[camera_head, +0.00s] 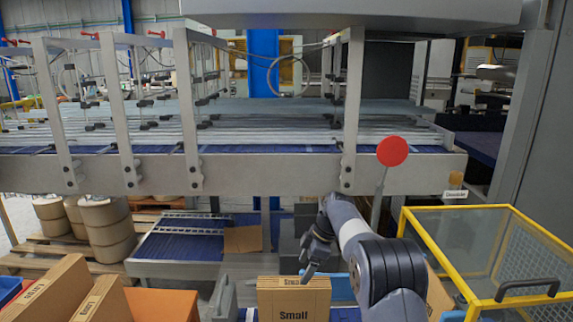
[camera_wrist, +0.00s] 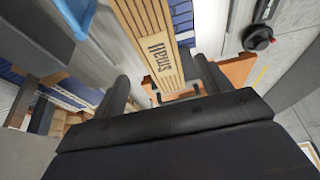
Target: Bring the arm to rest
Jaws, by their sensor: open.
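My arm (camera_head: 372,248) is bent in the lower right of the head view, in front of the machine. My gripper (camera_head: 308,272) points down just above a cardboard stack marked "Small" (camera_head: 294,300). In the wrist view my gripper (camera_wrist: 164,88) is open, its two dark fingers spread wide. The "Small" cardboard (camera_wrist: 152,32) shows beyond and between the fingers. Nothing is seen held. I cannot tell whether a fingertip touches the cardboard.
A yellow-framed mesh guard (camera_head: 408,218) stands close to the right of my arm. A red disc on a post (camera_head: 392,151) rises behind the arm. The machine's grey beam (camera_head: 250,174) spans the back. Cartons marked "Large" (camera_head: 50,290) stand at lower left.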

